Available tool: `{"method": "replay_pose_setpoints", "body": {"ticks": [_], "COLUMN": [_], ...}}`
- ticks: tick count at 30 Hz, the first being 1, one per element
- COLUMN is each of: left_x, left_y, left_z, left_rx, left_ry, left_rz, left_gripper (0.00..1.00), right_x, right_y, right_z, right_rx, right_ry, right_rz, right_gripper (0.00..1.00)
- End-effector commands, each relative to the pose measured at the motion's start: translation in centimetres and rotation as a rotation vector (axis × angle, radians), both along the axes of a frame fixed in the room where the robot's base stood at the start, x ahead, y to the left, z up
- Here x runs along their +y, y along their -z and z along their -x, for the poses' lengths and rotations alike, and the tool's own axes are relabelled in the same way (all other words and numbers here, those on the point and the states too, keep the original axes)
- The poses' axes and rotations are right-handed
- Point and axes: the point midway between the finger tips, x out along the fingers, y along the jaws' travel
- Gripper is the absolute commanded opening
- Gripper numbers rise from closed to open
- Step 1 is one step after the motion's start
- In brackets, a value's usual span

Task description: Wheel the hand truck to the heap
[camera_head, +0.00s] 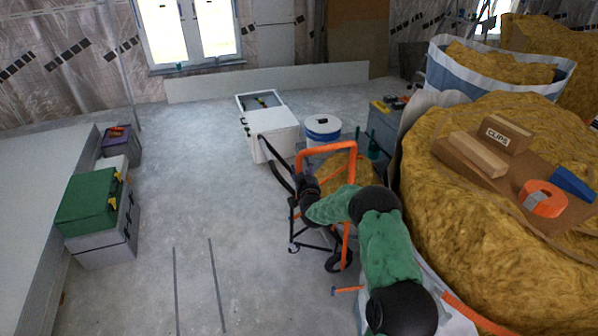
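The hand truck (351,158) has an orange tube frame, a dark lower frame and black wheels. It stands upright on the concrete floor near the middle of the head view. My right arm, green with black joints, reaches in from the lower right. My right gripper (307,187) is at the left side of the orange frame and overlaps it. Its fingers are too dark and small to tell whether they are shut on the tube. The heap (465,225) of yellow-brown insulation fills the right side, close to the truck. My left gripper is out of view.
A white cabinet (273,132) and a white-blue bucket (322,131) stand just beyond the truck. A board with wood blocks and orange tape (542,198) lies on the heap. A green toolbox (88,203) sits at left. The floor (195,190) between is clear.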

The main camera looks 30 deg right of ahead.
Motion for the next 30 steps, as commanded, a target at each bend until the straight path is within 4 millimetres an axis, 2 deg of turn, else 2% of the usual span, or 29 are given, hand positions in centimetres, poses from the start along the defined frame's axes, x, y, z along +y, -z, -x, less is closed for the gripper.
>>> {"method": "replay_pose_setpoints", "body": {"ticks": [9,14,30], "left_x": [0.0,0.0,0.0], "left_y": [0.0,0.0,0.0], "left_z": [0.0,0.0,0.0], "left_rx": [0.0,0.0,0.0], "left_ry": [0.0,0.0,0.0], "left_rz": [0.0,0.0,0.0], "left_gripper": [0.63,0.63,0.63], "right_x": [0.3,0.8,4.4], "right_y": [0.0,-0.1,-0.1], "right_z": [0.0,0.9,9.4], "right_rx": [0.0,0.001,-0.001], "right_ry": [-0.005,-0.006,-0.002], "right_rz": [0.0,0.0,0.0], "right_gripper": [0.63,0.63,0.63]}}
